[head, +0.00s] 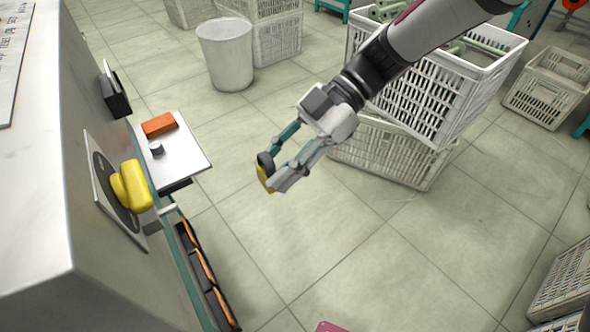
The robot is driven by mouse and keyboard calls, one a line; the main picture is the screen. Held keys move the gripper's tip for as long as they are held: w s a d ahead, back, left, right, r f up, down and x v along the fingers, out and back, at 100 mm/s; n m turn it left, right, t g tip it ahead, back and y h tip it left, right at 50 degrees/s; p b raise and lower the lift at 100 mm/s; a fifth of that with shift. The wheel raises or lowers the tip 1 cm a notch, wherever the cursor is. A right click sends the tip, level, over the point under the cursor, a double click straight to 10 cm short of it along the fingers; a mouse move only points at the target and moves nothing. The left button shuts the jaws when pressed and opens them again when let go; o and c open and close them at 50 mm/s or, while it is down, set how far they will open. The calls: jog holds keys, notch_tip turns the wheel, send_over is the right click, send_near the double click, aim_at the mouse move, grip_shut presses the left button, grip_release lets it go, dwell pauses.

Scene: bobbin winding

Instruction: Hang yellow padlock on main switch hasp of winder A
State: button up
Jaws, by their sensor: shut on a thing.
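My gripper (271,175) is shut on a small yellow thing with a dark part, which looks like the yellow padlock (264,178). It holds it in the air over the floor, apart from and to the right of the machine. The main switch (136,187) is a thick yellow handle on a dark disc and pale plate, on the side of the grey cabinet at the left. A small pale tab (168,210) sticks out just right of the switch; I cannot tell whether it is the hasp. The padlock's shackle cannot be made out behind the fingers.
White crates (440,85) are stacked behind my arm. A white bin (227,60) stands farther back.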

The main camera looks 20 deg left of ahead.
jog(key=shift+s+a+r, duration=0.25)
jog(key=shift+s+a, duration=0.15)
jog(key=shift+s, duration=0.35)
jog(key=s+a, duration=0.1)
jog(key=s+a+p, duration=0.1)
jog(key=s, duration=0.1)
jog(key=s+a, duration=0.1)
jog(key=shift+s+f+p, duration=0.1)
jog(key=shift+s+p, duration=0.25)
jog(key=shift+r+b, duration=0.2)
jog(key=shift+b, duration=0.1)
jog(key=shift+s+a, duration=0.15)
jog(key=shift+s, duration=0.1)
jog(key=shift+s+a+b, duration=0.2)
jog(key=shift+s+b, duration=0.1)
jog(key=shift+b, duration=0.05)
jog(key=shift+s+a, duration=0.15)
jog(key=shift+s, duration=0.1)
jog(key=shift+s+a+b, duration=0.2)
jog(key=shift+s+b, duration=0.1)
jog(key=shift+b, duration=0.05)
jog(key=shift+s+a, duration=0.2)
jog(key=shift+s, duration=0.1)
